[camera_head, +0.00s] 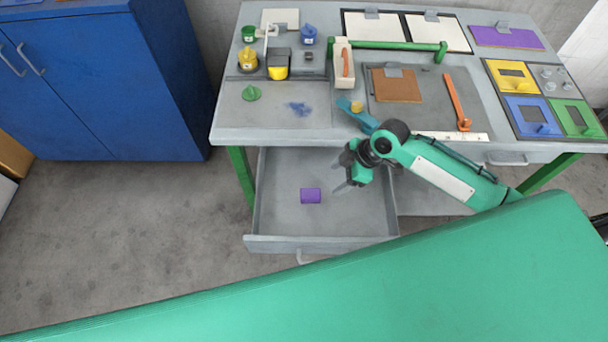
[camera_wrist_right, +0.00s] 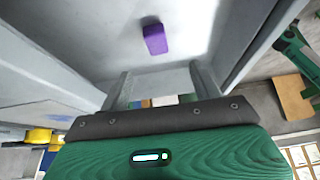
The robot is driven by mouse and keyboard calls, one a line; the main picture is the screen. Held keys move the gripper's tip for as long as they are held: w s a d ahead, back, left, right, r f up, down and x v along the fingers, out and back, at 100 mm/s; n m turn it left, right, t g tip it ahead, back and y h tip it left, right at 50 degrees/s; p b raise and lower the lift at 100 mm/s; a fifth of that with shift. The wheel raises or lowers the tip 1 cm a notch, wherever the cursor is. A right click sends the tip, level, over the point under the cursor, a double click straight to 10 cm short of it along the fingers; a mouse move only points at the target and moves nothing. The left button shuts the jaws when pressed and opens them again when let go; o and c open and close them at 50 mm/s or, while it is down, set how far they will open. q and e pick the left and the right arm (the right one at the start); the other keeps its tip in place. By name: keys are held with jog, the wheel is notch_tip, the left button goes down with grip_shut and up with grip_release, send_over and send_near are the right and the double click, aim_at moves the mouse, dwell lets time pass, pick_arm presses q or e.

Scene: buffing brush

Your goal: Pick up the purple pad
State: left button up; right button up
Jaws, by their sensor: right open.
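The purple pad (camera_head: 311,195) is a small purple block lying on the floor of the open grey drawer (camera_head: 270,222). It also shows in the right wrist view (camera_wrist_right: 155,39), beyond the fingertips. My right gripper (camera_head: 338,178) reaches over the drawer from the right, just right of the pad and apart from it. In the wrist view its two fingers (camera_wrist_right: 160,72) are spread with nothing between them. My left gripper is not in view.
The grey workbench (camera_head: 310,132) stands above the drawer and holds tools, small pots and coloured panels. The drawer walls surround the pad. A blue cabinet (camera_head: 110,90) stands at the left. The drawer floor around the pad is clear.

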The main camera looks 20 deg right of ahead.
jog(key=p, duration=0.1)
send_near(312, 193)
jog(key=x, duration=0.3)
jog(key=shift+s+a+f, duration=0.2)
jog(key=shift+a+f, duration=0.05)
jog(key=shift+f, duration=0.05)
jog(key=shift+a+f+p, duration=0.2)
jog(key=shift+f+p, duration=0.1)
jog(key=shift+p, duration=0.05)
jog(key=shift+a+f, duration=0.1)
jog(key=shift+f, duration=0.1)
jog(key=x, duration=0.1)
jog(key=p+x, duration=0.1)
jog(key=x, duration=0.1)
jog(key=shift+w+p, duration=0.25)
jog(key=shift+p, duration=0.05)
jog(key=shift+a+f, duration=0.3)
jog(key=shift+f, duration=0.35)
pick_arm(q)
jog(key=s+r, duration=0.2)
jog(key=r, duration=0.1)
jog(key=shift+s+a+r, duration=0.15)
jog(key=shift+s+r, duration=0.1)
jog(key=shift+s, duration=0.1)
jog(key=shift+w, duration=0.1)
pick_arm(e)
jog(key=shift+w, duration=0.1)
